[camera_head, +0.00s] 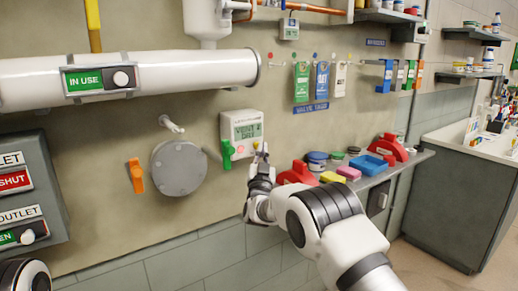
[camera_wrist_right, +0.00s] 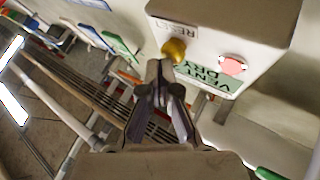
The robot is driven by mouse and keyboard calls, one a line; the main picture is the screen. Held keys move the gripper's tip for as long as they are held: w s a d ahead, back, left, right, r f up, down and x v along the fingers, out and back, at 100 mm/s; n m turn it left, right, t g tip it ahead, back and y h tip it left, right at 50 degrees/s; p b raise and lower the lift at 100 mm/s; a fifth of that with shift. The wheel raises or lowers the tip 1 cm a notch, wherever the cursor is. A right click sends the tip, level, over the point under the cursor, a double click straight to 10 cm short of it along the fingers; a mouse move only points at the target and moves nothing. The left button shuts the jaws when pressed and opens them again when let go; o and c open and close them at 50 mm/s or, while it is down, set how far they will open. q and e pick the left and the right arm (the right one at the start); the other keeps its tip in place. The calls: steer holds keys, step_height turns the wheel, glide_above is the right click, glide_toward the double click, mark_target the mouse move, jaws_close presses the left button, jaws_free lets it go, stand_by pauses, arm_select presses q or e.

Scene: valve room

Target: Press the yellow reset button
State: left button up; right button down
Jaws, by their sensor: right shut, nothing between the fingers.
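The yellow reset button (camera_wrist_right: 175,50) is a small knob beside a RESET label on a white control box (camera_head: 240,126). The box has a VENT DRY sign and hangs on the beige wall. A pink-red button (camera_wrist_right: 232,65) sits near the yellow one. My right gripper (camera_head: 263,156) is in front of the box's lower right corner. In the right wrist view its fingertips (camera_wrist_right: 160,68) are shut, empty and right beside the yellow button. I cannot tell whether they touch it. My left gripper is out of view.
A grey round flange (camera_head: 178,168) and an orange handle (camera_head: 136,176) are further left.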

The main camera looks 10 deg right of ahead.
steer(key=shift+w, duration=0.2)
steer(key=shift+s, duration=0.1)
stand_by(0.4)
steer(key=shift+s+d, duration=0.2)
steer(key=shift+s, duration=0.55)
steer(key=shift+s+d, duration=0.1)
steer(key=shift+s+d, duration=0.25)
steer(key=shift+s, duration=0.5)
steer(key=shift+s+d, duration=0.3)
steer(key=shift+s, duration=0.5)
steer(key=shift+s+d, duration=0.25)
steer(key=shift+s, duration=0.5)
